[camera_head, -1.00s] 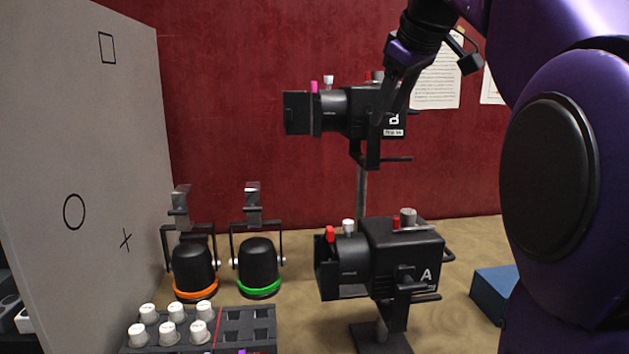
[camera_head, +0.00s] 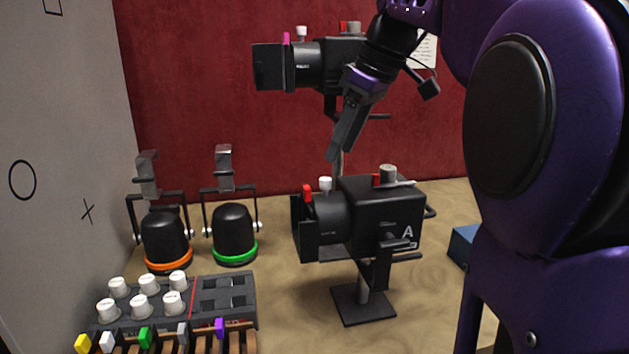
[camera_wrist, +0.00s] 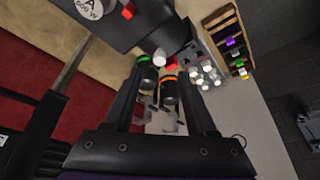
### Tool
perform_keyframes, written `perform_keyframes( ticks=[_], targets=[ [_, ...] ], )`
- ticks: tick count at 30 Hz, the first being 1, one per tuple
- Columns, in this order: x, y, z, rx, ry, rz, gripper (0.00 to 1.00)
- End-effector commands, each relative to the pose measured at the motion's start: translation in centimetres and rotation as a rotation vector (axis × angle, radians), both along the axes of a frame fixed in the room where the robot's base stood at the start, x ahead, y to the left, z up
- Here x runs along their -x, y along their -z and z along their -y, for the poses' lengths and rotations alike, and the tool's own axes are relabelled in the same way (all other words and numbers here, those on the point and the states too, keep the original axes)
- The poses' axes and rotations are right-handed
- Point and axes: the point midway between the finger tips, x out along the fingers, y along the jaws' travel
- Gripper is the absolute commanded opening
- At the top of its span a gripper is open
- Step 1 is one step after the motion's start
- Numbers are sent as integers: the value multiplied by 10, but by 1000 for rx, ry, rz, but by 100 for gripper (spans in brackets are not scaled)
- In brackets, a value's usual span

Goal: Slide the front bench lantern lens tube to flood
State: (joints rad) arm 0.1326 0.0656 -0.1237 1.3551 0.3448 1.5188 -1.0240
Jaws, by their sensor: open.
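The front bench lantern (camera_head: 385,215), black and marked A, stands on a short post with a square base. Its lens tube (camera_head: 325,221) sticks out of its left side, with a white knob (camera_head: 325,184) on top and a red tab (camera_head: 307,193) near its front end. In the wrist view the white knob (camera_wrist: 159,57) and part of the lantern body (camera_wrist: 115,22) lie beyond the fingers. My gripper (camera_head: 338,150) points down above and behind the lantern, apart from it. In the wrist view my gripper (camera_wrist: 163,82) is open, with nothing between the fingers.
A second black lantern (camera_head: 310,65) is mounted higher behind. Two small lamps, one orange-ringed (camera_head: 166,238) and one green-ringed (camera_head: 234,233), stand left. A grey panel (camera_head: 60,150) bounds the left; a blue block (camera_head: 463,245) lies right.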

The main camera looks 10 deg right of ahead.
Motion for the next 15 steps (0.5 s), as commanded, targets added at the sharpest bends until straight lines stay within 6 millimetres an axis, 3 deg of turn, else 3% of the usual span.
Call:
perform_keyframes(
  ticks=[1,6,15],
  targets=[
    [-2,14,-4,0,-1,-3,57],
    [-11,41,-12,0,-1,-1,57],
    [-18,61,-18,1,0,1,57]
  ],
)
